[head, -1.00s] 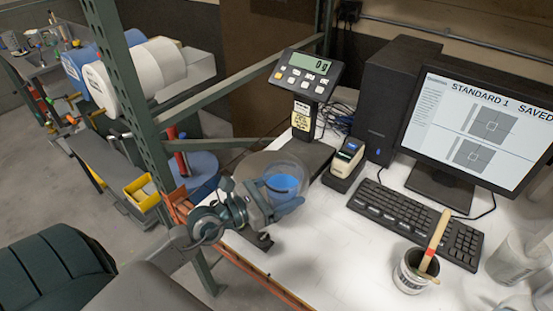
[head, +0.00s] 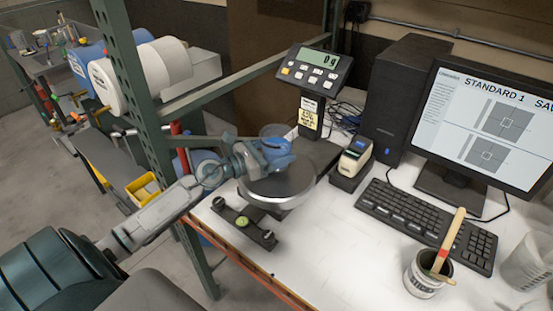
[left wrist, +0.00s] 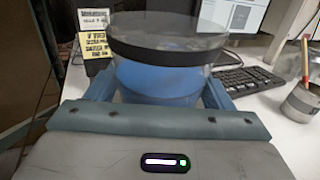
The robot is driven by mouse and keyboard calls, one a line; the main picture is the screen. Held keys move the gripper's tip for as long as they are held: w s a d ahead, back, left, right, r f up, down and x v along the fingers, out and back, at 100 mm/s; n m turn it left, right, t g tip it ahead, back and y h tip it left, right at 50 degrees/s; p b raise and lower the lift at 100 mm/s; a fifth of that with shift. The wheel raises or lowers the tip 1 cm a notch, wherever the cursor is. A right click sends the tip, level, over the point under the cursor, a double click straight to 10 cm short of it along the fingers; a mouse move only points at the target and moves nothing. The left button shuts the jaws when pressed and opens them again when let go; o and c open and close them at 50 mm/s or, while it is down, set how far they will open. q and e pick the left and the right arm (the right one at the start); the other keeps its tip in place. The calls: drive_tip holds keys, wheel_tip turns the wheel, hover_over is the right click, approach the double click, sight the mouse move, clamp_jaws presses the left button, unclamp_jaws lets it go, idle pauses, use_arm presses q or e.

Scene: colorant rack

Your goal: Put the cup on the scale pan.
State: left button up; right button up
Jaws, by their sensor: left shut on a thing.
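The cup (head: 272,131) is clear with blue contents. My left gripper (head: 268,148) is shut on it, with a finger on either side. The cup appears upright, over the back part of the round metal scale pan (head: 285,188). The display (head: 317,58) reads 0 g, and I cannot tell the exact gap between cup and pan. In the left wrist view the cup (left wrist: 158,78) shows a dark band near its top, and its bottom is hidden by the gripper (left wrist: 155,95). My right gripper is not in view.
A green metal post (head: 150,140) stands close to my left arm. A small device (head: 353,158), a keyboard (head: 425,215) and a can with a stick (head: 425,275) are to the right.

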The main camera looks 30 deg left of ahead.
use_arm(q)
wheel_tip(320, 180, down, 2)
drive_tip(key=shift+f, duration=0.2)
drive_tip(key=shift+f, duration=0.1)
drive_tip(key=o, duration=0.8)
drive_tip(key=shift+f, duration=0.1)
drive_tip(key=o, duration=0.4)
